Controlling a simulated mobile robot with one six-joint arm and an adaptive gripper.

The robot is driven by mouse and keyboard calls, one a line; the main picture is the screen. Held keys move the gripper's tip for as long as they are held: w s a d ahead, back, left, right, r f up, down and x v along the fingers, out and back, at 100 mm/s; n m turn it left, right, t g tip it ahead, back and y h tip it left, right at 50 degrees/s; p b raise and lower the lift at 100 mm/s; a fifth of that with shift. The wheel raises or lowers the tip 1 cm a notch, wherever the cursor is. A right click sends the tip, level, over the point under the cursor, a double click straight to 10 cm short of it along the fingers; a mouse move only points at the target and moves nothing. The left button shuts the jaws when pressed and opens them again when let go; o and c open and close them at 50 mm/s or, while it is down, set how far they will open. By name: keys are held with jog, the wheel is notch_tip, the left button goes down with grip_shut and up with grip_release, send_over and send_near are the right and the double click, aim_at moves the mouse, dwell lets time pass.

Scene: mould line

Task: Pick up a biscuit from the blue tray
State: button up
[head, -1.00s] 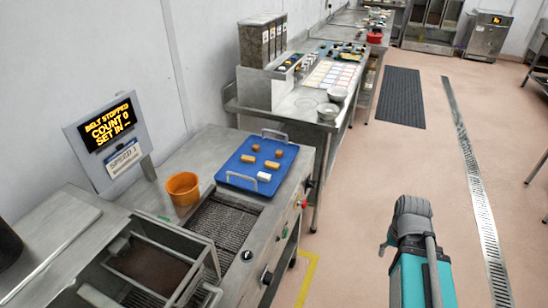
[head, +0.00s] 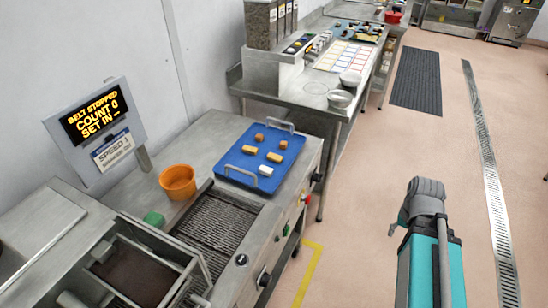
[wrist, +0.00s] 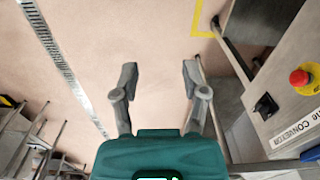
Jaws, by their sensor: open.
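The blue tray (head: 234,170) lies on the steel worktop, with a wire handle at each end. It holds several small pieces: an orange-brown one (head: 259,137) and a tan one (head: 250,150) toward the back and left, another tan biscuit (head: 275,157), and a white piece (head: 265,170) near the front. My gripper (wrist: 158,85) is open and empty in the wrist view, its two fingers apart over bare floor. In the head view my arm is to the right of the worktop, well away from the tray.
An orange bowl (head: 178,182) stands left of the tray, beside a conveyor mesh (head: 218,222). A sign (head: 97,118) reads belt stopped, count 0. A red emergency button (wrist: 301,78) sits on the machine's side. The floor (head: 365,200) between my arm and the worktop is clear.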

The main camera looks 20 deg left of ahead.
jog(key=o, duration=0.3)
jog(key=shift+w+a, duration=0.1)
jog(key=w+a+r+m+y+b, duration=0.1)
jog(key=w+a+m+y, duration=0.3)
jog(key=a, duration=0.6)
jog(key=w+a+r+m+t+y+b, duration=0.1)
jog(key=w+a+r+m+y+b, duration=0.1)
jog(key=w+a+m+y, duration=0.3)
jog(key=w+a+r+m+y+b, duration=0.2)
jog(key=a+m, duration=0.8)
jog(key=a, duration=0.6)
jog(key=w+r+y, duration=0.1)
jog(key=w+y, duration=0.1)
jog(key=w, duration=0.1)
jog(key=shift+w+a+m+t, duration=0.25)
jog(key=shift+m+t, duration=0.05)
jog(key=shift+t, duration=0.1)
jog(key=shift+r, duration=0.1)
